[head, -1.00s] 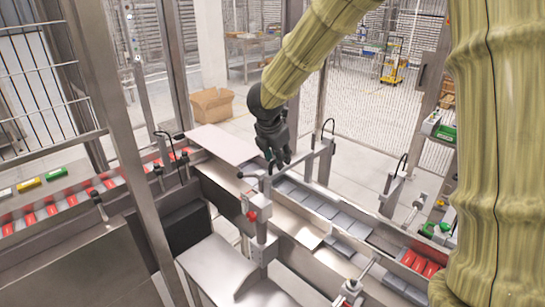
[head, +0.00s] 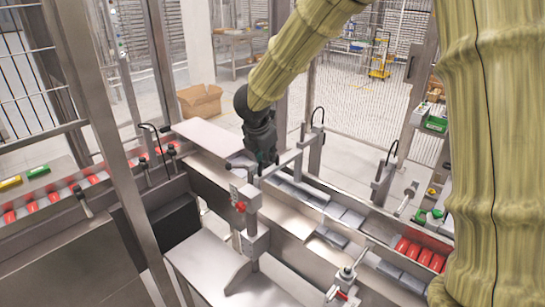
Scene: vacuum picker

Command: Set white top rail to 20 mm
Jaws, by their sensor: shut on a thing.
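My gripper (head: 262,160) is dark and points down at the pale crossbar, which I take for the white top rail (head: 286,162). It is shut at the bar, near the top of a grey upright post (head: 251,224). The fingers hide the exact grip point. The rail runs level above the conveyor channel, toward a bracket on its far side. The post carries a pale clamp block with a red knob (head: 239,206). Any scale marks are too small to read.
Grey flat packs (head: 330,236) and red packs (head: 420,252) lie in the channel. A second post with a handle (head: 345,276) stands at the front. A metal frame post (head: 118,150) is at left. A cardboard box (head: 200,101) sits on the floor behind.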

